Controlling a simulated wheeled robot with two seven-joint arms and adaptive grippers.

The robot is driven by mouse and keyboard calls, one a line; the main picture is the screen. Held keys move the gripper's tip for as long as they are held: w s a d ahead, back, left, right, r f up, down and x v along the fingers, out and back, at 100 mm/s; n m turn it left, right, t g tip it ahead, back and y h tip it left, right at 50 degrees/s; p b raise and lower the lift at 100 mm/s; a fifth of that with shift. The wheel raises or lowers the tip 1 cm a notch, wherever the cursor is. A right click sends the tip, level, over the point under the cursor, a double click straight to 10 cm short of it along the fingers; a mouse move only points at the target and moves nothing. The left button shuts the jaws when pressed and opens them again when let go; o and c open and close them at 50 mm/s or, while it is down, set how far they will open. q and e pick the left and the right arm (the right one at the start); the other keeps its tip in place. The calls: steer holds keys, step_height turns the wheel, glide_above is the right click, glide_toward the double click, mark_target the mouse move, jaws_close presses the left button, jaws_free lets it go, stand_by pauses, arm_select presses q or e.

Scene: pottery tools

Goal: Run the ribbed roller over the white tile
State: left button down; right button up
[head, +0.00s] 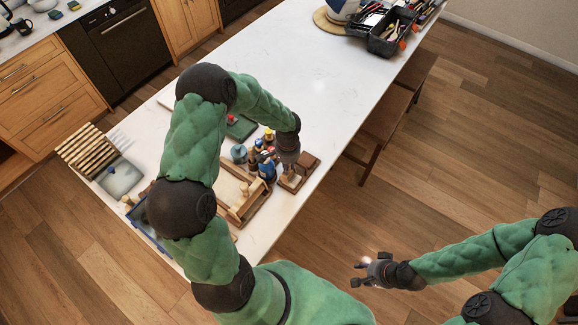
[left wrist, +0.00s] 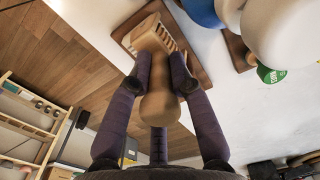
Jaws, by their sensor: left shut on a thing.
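My left gripper (head: 290,166) is over the near right edge of the counter. In the left wrist view the gripper (left wrist: 160,65) is shut on the rounded wooden handle (left wrist: 159,104) of the ribbed roller. The roller's pale ribbed wooden end (left wrist: 152,36) lies beyond the fingertips, over a brown wooden board (left wrist: 125,30). I cannot tell whether it touches the board. The board also shows in the head view (head: 309,163). I cannot make out the white tile with certainty. My right gripper (head: 372,270) is open and empty, over the floor beside the counter.
A wooden tray (head: 258,205) and several small bottles (head: 267,165) stand close left of my left gripper. A slatted wooden rack (head: 86,150) is at the counter's far left. A black toolbox (head: 391,38) stands at the far end. The counter's middle (head: 300,75) is clear.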

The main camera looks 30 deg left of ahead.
arm_select(q)
steer(key=shift+d, duration=0.2)
steer(key=shift+d+f+b, duration=0.1)
steer(key=shift+d+b, duration=0.2)
steer(key=shift+b, duration=0.1)
steer(key=shift+d, duration=0.3)
steer(key=shift+d+b, duration=0.3)
steer(key=shift+d, duration=0.15)
stand_by(0.4)
